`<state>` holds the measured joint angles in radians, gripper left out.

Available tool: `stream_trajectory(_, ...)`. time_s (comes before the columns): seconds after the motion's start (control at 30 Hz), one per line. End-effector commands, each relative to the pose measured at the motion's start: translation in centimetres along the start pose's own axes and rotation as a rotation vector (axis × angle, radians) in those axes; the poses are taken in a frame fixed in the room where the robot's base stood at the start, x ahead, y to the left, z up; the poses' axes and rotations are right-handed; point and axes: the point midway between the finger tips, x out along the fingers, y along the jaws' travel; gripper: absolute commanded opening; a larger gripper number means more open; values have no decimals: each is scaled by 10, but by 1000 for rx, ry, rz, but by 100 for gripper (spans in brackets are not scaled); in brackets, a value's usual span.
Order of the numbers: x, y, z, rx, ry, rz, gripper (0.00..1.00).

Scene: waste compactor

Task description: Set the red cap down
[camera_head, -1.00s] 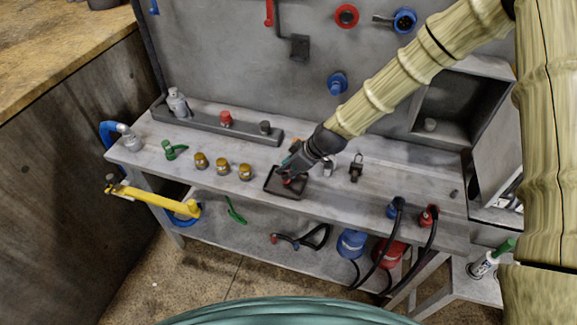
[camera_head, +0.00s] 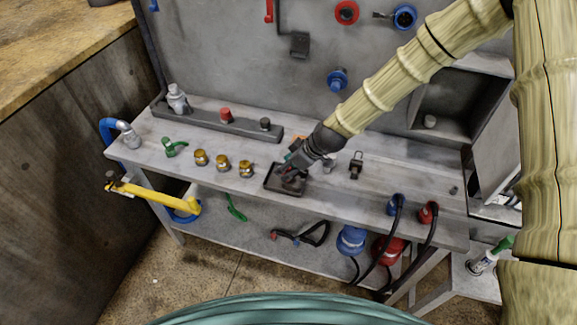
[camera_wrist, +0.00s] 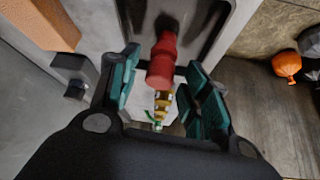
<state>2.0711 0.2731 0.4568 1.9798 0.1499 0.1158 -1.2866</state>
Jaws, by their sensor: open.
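The red cap (camera_wrist: 163,60) shows in the wrist view between my gripper's two green-padded fingers. It is at the small dark tray (camera_wrist: 205,28); I cannot tell for sure whether it rests on the tray floor. There is a visible gap between the cap and each finger. My gripper (camera_wrist: 160,72) is open around the cap.
Several brass fittings (camera_head: 222,162) stand left of the tray on the bench (camera_head: 330,200). A black clip (camera_head: 356,165) stands to its right. A dark rack (camera_head: 200,125) with a red-topped piece (camera_head: 226,114) runs behind. Blue (camera_head: 392,206) and red (camera_head: 427,213) hose fittings are at the right.

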Motion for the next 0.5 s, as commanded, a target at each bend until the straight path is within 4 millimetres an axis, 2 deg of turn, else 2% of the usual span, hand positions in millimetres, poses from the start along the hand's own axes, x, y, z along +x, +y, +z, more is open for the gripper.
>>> stream_trajectory(0.17, -8, 1, -1, 0, 1, 2, 47)
stream_trajectory(0.5, -42, 1, -1, -2, 1, 2, 47)
